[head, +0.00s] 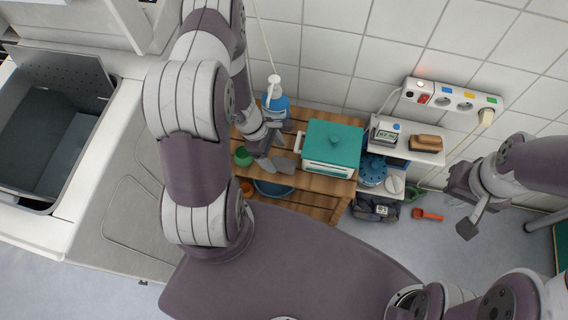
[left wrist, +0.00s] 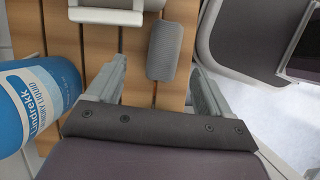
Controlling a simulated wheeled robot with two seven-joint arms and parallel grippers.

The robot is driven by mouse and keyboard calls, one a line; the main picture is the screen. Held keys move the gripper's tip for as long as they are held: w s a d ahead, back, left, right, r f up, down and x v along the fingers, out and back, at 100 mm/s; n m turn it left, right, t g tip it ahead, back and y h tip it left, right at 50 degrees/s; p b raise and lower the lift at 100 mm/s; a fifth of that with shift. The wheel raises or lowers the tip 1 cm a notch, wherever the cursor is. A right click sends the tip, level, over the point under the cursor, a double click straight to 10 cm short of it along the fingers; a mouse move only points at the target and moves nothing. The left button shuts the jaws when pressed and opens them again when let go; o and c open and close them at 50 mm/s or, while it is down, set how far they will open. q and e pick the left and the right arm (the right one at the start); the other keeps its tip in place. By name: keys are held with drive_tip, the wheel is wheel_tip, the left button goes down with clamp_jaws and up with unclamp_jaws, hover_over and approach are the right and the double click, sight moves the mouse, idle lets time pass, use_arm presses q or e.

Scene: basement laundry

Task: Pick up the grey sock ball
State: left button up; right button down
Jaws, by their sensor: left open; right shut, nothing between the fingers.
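The grey sock ball (head: 285,165) is a small oblong grey bundle on the wooden slatted shelf (head: 320,184), left of the teal-lidded box (head: 333,145). In the left wrist view the grey sock ball (left wrist: 165,50) lies lengthwise just ahead of and partly between my fingertips, closer to the right finger. My left gripper (head: 271,151) is open and empty over the shelf; its spread fingers (left wrist: 158,72) show no grip on the ball. My right gripper (head: 466,224) is shut and empty, off to the right above the floor.
A blue laundry liquid bottle (left wrist: 38,100) stands close beside my left gripper. A green cup (head: 243,156) is on the other side, and a blue basin (head: 273,189) sits lower. A small white shelf (head: 410,155) stands right of the box. A red scoop (head: 428,215) lies on the floor.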

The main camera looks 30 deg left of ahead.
sight(278, 159)
use_arm(q)
drive_tip(key=b+x, duration=0.1)
drive_tip(key=x, duration=0.3)
drive_tip(key=shift+f, duration=0.2)
drive_tip(key=c, duration=1.1)
drive_tip(key=shift+o, duration=0.2)
drive_tip(key=shift+r, duration=0.1)
